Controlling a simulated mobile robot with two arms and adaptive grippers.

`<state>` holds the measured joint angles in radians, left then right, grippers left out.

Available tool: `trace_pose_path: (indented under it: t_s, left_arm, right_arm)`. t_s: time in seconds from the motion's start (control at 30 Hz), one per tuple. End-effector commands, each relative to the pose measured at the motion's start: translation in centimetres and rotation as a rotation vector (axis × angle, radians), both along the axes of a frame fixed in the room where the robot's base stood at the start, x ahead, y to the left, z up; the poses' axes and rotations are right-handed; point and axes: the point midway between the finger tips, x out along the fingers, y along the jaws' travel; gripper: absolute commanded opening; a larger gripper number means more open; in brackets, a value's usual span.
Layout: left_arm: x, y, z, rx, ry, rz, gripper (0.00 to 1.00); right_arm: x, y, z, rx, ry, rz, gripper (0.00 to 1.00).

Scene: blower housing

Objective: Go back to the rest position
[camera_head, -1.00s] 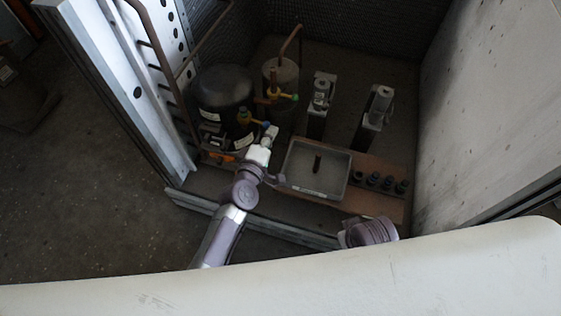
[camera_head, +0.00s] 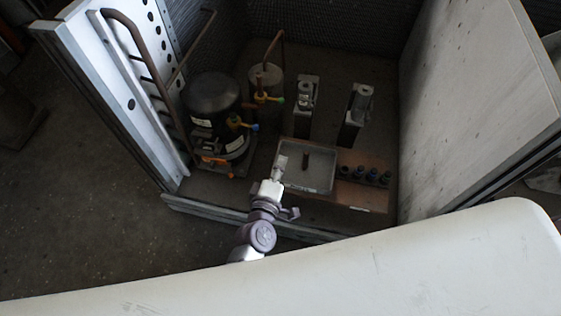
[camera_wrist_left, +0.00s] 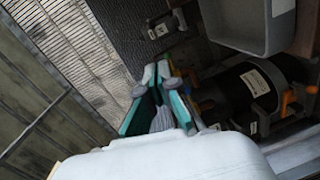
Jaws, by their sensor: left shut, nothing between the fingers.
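My left gripper (camera_head: 280,165) is shut and empty in the head view, at the left edge of the grey tray (camera_head: 326,188) inside the housing. In the left wrist view its green-edged fingers (camera_wrist_left: 158,88) are together with nothing between them. The wrist view also shows the grey tray (camera_wrist_left: 256,50) at the upper right and the black compressor (camera_wrist_left: 256,84) beside the fingers. My right gripper does not show in the head view.
The black compressor (camera_head: 213,105) with valves stands left of the tray, a grey cylinder (camera_head: 266,80) behind it. Two upright devices (camera_head: 355,105) stand behind the tray, several dark fittings (camera_head: 365,174) right of it. Panels (camera_head: 470,100) wall the housing. The floor (camera_head: 80,200) at left is clear.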

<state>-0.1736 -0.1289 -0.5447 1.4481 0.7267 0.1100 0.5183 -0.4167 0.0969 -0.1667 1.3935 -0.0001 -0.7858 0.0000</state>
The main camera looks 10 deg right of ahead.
Motion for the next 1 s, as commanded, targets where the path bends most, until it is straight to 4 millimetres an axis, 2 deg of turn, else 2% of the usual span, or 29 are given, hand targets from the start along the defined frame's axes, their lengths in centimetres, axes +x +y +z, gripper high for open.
trace_pose_path:
  t_s: [0.57,0.67,0.77,0.87,1.0]
  left_arm:
    - [-0.1,-0.1,0.0,0.0,0.0,0.0,0.0]
    - [-0.4,0.3,-0.7,0.03,0.007,-0.012,0.0]
    - [-1.5,1.5,-3.7,0.156,0.034,-0.061,0.0]
    - [-3.8,4.2,-8.7,0.373,0.089,-0.156,0.0]
    - [-8.6,10.1,-16.3,0.713,0.204,-0.331,0.0]
  right_arm:
    - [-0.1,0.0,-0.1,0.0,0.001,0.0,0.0]
    - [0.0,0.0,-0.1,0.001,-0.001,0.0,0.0]
    - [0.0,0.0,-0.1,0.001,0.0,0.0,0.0]
    - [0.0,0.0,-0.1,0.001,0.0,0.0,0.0]
    - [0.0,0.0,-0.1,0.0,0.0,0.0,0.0]
